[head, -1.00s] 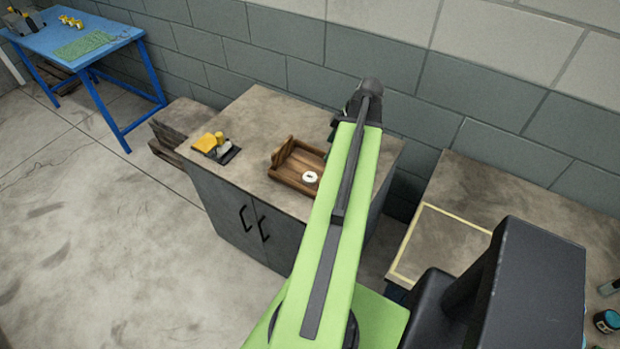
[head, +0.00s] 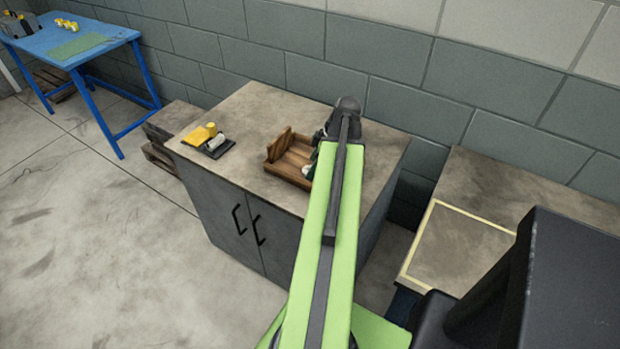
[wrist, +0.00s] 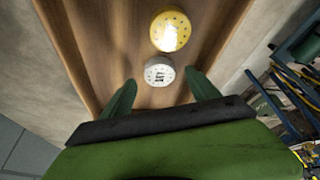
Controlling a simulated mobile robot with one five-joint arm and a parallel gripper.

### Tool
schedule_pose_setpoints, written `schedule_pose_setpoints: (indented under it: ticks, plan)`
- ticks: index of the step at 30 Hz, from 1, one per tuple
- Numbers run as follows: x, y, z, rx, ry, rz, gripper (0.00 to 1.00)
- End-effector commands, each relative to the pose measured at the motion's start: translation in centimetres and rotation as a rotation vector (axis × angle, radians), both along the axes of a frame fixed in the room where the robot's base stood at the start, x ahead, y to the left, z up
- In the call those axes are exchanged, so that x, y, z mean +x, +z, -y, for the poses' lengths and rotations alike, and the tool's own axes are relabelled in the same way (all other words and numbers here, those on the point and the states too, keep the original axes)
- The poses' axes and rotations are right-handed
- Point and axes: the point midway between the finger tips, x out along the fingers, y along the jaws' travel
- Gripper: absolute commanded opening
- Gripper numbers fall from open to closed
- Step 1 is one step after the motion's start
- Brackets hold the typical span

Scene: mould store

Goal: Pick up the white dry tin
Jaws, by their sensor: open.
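The white dry tin (wrist: 159,72) is a small round tin with dark markings on its lid, seen from above in the wrist view. It sits in the wooden tray (wrist: 110,45), just beyond and between my fingertips. A yellow tin (wrist: 170,31) stands right behind it. My gripper (wrist: 160,82) is open and empty, with one green finger to each side of the white tin's near edge. In the head view, my arm and gripper cover the right part of the tray (head: 290,160) and hide most of the white tin.
The tray stands on a grey cabinet (head: 245,110). A dark mat (head: 219,150) with yellow items and a small white piece lies left of it. A blue table (head: 75,45) stands far left. A bench with a yellow outline (head: 460,250) is at right.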

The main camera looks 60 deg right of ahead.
Motion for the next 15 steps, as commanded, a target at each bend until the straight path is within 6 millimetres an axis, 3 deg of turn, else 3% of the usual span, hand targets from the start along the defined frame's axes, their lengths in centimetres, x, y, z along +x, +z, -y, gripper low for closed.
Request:
schedule_pose_setpoints:
  ticks: [1,2,9,15]
  plan:
    - [0.34,-1.71,-0.15,0.0,0.001,0.0,0.7]
    - [0.5,-1.96,-0.2,0.0,0.001,0.0,0.7]
    - [0.71,-1.72,-0.29,0.0,0.0,0.0,0.7]
    - [0.71,-1.71,-0.29,0.0,0.0,0.0,0.45]
